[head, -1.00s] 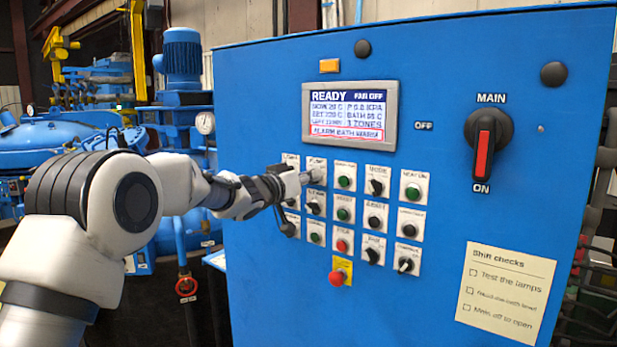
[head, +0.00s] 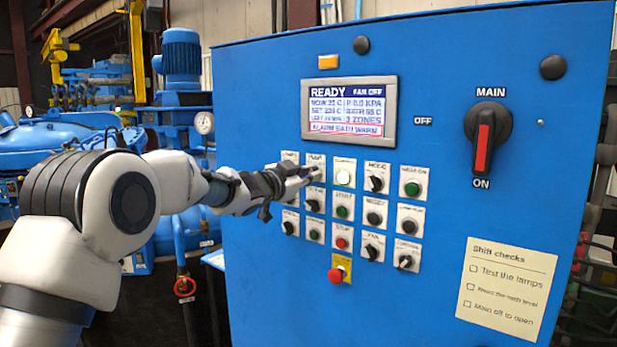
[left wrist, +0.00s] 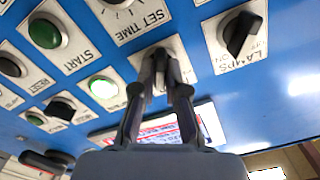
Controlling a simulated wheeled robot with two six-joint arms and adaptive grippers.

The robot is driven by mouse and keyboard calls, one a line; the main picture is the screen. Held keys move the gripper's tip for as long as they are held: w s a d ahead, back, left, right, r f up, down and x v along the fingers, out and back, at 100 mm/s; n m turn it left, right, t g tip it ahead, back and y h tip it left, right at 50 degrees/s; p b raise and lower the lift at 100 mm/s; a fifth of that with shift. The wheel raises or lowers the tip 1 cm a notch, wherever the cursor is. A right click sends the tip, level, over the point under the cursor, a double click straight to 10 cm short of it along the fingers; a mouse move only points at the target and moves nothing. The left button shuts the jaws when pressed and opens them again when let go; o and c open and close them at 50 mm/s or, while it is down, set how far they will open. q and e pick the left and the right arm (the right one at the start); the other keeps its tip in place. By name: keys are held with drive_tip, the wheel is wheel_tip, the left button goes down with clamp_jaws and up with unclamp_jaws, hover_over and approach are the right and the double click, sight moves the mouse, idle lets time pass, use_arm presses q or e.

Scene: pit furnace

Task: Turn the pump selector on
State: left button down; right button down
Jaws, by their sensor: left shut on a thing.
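The pump selector (head: 316,162) is a black knob on a white plate, in the top row of the blue panel, second from the left. My left gripper (head: 305,172) reaches in from the left and covers much of it in the head view. In the left wrist view my gripper (left wrist: 160,82) is shut on the dark selector knob (left wrist: 160,68), one finger on each side. The knob's exact pointing direction is hidden by the fingers. The green lamp (head: 343,177) to its right is brightly lit; it also shows in the left wrist view (left wrist: 103,87). My right gripper is not in view.
Neighbouring controls sit close around: the MODE knob (head: 376,178), the LAMPS knob (left wrist: 240,34), the SET TIME knob (left wrist: 120,3) and a red emergency button (head: 335,275). The screen (head: 348,110) reads READY, FAN OFF. The main switch (head: 485,140) is at right.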

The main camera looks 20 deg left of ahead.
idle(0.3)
use_arm(q)
drive_tip(key=c, duration=1.2)
unclamp_jaws()
drive_tip(key=v, duration=1.2)
drive_tip(key=shift+w, duration=0.1)
